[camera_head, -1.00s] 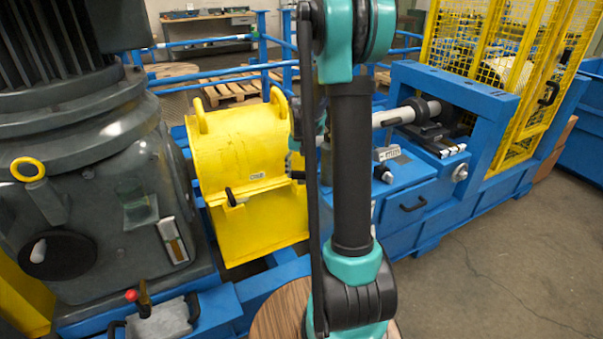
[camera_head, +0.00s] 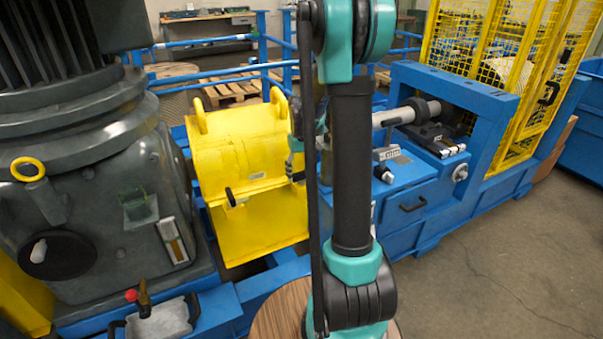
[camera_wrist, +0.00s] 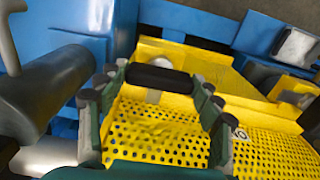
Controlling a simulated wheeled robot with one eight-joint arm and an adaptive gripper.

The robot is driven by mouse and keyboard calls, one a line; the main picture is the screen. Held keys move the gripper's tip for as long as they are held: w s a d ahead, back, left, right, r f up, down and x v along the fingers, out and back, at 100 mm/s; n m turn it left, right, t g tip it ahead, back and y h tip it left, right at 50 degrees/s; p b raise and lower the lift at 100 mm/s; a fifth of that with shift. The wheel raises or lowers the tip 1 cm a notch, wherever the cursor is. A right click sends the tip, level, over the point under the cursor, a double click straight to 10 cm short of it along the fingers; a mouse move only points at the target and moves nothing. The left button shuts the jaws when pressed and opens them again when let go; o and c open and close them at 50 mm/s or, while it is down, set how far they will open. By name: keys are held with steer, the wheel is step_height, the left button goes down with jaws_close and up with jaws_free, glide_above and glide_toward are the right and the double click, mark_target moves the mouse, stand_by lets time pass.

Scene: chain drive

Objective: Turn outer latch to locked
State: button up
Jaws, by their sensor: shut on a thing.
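The yellow guard (camera_head: 245,165) stands in the middle of the head view, with a black latch (camera_head: 231,197) on its left front side. A second black latch handle, the outer latch (camera_wrist: 158,76), shows in the wrist view against the guard's perforated yellow panel (camera_wrist: 165,130). My gripper (camera_wrist: 160,79) is shut on this handle, with one finger at each end of it. In the head view my arm hides most of the gripper and this latch, at the guard's right end. The latch's exact angle is hard to tell.
A grey shaft (camera_head: 393,117) runs right of the guard into the blue frame (camera_head: 455,90). In the wrist view a thick dark cylinder (camera_wrist: 60,85) lies close left of my gripper. A large grey motor housing (camera_head: 90,180) stands at left. Open floor (camera_head: 500,260) lies at right.

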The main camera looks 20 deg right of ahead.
mark_target(302, 172)
stand_by(0.4)
steer(key=o, duration=1.2)
steer(key=shift+c, duration=0.2)
step_height(302, 172, up, 12)
steer(key=s+a+f+t, duration=0.1)
steer(key=s+f, duration=0.3)
steer(key=s, duration=0.4)
steer(key=s+a+f+m+t, duration=0.1)
steer(key=s+f, duration=0.3)
steer(key=s, duration=0.4)
steer(key=s+a+f+m+t, duration=0.1)
steer(key=s+a+f+t, duration=0.1)
steer(key=s, duration=0.6)
step_height(302, 172, down, 3)
steer(key=shift+s+a+r, duration=0.15)
steer(key=shift+s+a, duration=0.2)
steer(key=shift+a, duration=0.25)
